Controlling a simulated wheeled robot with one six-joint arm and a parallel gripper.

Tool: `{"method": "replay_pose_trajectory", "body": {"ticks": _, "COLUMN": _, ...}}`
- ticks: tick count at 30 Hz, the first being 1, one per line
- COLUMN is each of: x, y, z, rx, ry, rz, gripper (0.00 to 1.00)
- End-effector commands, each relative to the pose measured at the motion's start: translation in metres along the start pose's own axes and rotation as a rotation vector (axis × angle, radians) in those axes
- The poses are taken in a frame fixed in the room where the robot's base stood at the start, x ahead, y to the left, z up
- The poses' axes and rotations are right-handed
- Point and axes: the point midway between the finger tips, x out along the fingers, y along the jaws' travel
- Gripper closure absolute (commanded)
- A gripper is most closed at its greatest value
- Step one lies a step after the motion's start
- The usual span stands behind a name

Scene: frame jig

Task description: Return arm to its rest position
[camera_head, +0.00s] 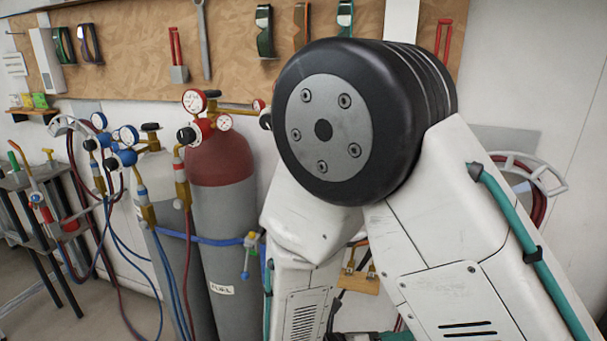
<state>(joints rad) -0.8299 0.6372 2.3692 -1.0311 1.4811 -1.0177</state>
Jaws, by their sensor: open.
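My white arm with a black joint cap fills the middle and right of the head view, bent at that joint close to the camera. A teal hose runs along its right-hand link. My gripper is not in the frame, so its fingers and whatever is near them are hidden from me. No frame jig shows in this view.
Gas cylinders, one with a red top (221,160), stand behind my arm at the left, with gauges and blue and red hoses. A dark metal stand (45,225) is at far left. A brown tool board (135,45) hangs on the back wall.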

Motion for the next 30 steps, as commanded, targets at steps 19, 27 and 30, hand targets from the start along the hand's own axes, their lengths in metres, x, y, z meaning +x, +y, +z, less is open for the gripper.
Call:
{"method": "replay_pose_trajectory", "body": {"ticks": 19, "x": 0.006, "y": -0.142, "z": -0.017, "rx": 1.356, "ry": 0.989, "rz": -0.438, "gripper": 0.54}}
{"method": "replay_pose_trajectory", "body": {"ticks": 27, "x": -0.001, "y": -0.194, "z": -0.005, "rx": 1.812, "ry": 1.39, "rz": -0.694, "gripper": 0.54}}
{"method": "replay_pose_trajectory", "body": {"ticks": 30, "x": -0.002, "y": -0.214, "z": 0.0, "rx": 1.945, "ry": 1.522, "rz": -0.754, "gripper": 0.54}}
